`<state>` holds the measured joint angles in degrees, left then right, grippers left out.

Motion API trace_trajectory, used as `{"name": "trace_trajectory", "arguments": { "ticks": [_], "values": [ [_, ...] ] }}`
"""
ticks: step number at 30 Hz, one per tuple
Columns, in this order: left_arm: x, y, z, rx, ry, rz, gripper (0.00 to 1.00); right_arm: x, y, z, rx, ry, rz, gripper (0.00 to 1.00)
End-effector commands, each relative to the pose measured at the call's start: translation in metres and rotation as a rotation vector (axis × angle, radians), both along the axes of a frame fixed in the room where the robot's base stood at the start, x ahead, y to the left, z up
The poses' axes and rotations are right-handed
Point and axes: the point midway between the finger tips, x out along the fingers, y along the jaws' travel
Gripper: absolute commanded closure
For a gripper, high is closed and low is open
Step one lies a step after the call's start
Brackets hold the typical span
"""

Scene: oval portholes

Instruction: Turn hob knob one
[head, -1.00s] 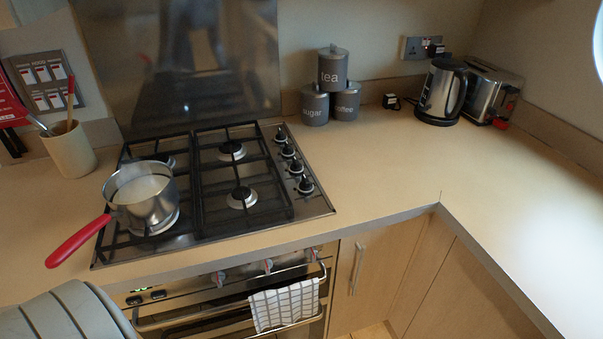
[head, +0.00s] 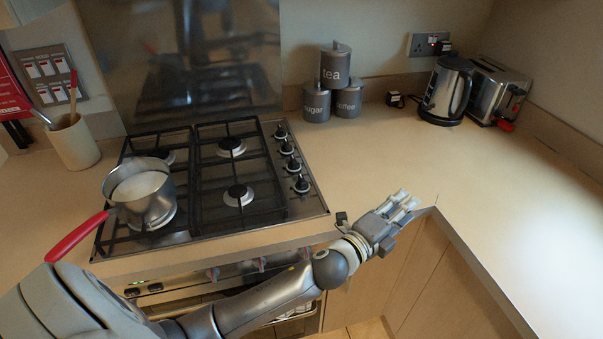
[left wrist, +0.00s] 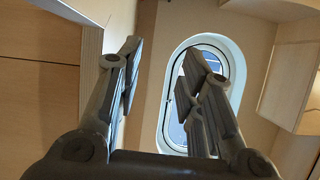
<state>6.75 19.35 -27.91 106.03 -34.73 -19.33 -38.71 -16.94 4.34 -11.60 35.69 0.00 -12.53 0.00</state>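The hob (head: 258,232) is set in the worktop, with several black knobs in a row along its right side. The nearest knob (head: 301,185) is at the front and the farthest knob (head: 281,131) at the back. I see no label telling which is knob one. My left gripper (head: 406,200) is right of the hob, by the worktop's front edge, away from the knobs and pointing right. In the left wrist view its fingers (left wrist: 163,65) are spread with nothing between them. My right gripper is not in view.
A pan (head: 145,200) with a red handle stands on the hob's left front burner. Canisters (head: 334,68), a kettle (head: 446,92) and a toaster (head: 496,90) stand at the back. The right worktop (head: 500,210) is clear. An oval porthole (left wrist: 207,60) shows in the wrist view.

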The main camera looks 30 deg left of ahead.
Motion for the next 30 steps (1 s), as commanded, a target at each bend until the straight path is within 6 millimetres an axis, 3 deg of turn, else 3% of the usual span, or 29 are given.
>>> {"name": "trace_trajectory", "arguments": {
  "ticks": [1,3,6,10,14,17,20,23,27,28,30],
  "values": [
    [0.011,-0.016,0.024,0.131,-0.122,-0.076,0.65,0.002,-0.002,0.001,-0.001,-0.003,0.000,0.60],
    [0.017,-0.041,0.048,0.319,-0.289,-0.185,0.65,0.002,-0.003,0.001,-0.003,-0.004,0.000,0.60],
    [0.018,-0.073,0.069,0.593,-0.518,-0.336,0.65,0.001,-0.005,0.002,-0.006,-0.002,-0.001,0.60],
    [0.014,-0.099,0.072,0.957,-0.796,-0.533,0.65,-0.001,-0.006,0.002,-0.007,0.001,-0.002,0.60],
    [0.012,-0.100,0.055,1.315,-1.038,-0.747,0.65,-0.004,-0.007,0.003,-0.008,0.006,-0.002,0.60],
    [0.016,-0.077,0.035,1.580,-1.186,-0.934,0.65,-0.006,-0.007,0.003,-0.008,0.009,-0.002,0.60],
    [0.024,-0.035,0.018,1.821,-1.293,-1.151,0.65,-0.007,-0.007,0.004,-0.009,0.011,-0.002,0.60],
    [0.033,0.026,0.009,2.026,-1.345,-1.404,0.65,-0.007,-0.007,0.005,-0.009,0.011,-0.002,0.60],
    [0.038,0.126,0.018,2.201,-1.319,-1.790,0.65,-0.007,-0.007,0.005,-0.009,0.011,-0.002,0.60],
    [0.037,0.146,0.022,-2.165,1.272,1.825,0.65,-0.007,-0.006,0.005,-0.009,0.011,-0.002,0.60],
    [0.033,0.188,0.034,-2.057,1.152,1.870,0.65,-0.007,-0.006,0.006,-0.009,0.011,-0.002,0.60]
  ]
}}
